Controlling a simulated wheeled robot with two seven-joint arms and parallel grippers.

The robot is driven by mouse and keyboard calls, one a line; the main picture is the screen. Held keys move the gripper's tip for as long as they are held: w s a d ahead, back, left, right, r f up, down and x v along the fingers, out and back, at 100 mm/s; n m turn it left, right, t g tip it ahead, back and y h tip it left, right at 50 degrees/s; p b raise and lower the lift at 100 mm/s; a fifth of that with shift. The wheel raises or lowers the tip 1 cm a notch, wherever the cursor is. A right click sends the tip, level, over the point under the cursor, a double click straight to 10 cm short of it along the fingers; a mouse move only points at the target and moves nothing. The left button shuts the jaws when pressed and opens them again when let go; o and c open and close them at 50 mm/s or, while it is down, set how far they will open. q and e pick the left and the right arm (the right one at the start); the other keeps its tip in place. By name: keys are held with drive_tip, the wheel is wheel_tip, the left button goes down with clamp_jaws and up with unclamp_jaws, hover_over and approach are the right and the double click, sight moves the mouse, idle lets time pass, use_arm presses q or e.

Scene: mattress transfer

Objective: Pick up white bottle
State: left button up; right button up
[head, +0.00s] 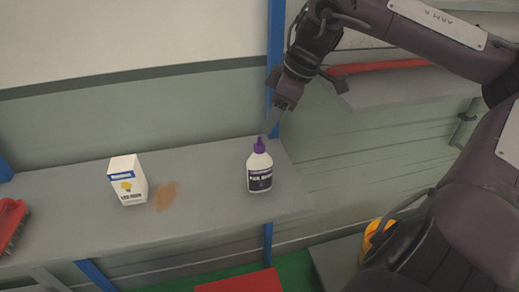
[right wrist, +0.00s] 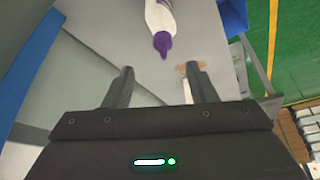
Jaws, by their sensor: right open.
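The white bottle (head: 259,172) has a purple cap and a dark label and stands upright on the grey shelf (head: 210,215), near its right end. My right gripper (head: 270,122) is open and empty, just above and behind the bottle's cap in the head view. In the right wrist view the bottle (right wrist: 160,18) shows with its purple cap toward me, ahead of and between the two open fingers (right wrist: 160,88). The fingers appear apart from the bottle. My left gripper is not in view.
A white box (head: 128,180) with a blue band stands left of the bottle, beside a brown stain (head: 165,196). A red brush (head: 11,224) lies at the shelf's left end. A blue post (head: 275,60) rises behind the bottle. A red object (head: 385,66) lies on another shelf.

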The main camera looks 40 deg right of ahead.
sight(262, 142)
drive_tip(key=f, duration=0.1)
drive_tip(key=a+f+p, duration=0.1)
drive_tip(key=f, duration=0.1)
drive_tip(key=shift+w+a+f, duration=0.1)
drive_tip(key=shift+a, duration=0.1)
drive_tip(key=x, duration=0.1)
drive_tip(key=p+x, duration=0.1)
drive_tip(key=x, duration=0.1)
drive_tip(key=shift+w+d+f, duration=0.1)
drive_tip(key=shift+d+f, duration=0.2)
drive_tip(key=shift+f, duration=0.25)
drive_tip(key=shift+a, duration=0.15)
drive_tip(key=c, duration=1)
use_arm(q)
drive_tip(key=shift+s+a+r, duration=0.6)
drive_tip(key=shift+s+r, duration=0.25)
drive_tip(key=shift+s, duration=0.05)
use_arm(e)
clamp_jaws()
drive_tip(key=shift+w+r, duration=0.1)
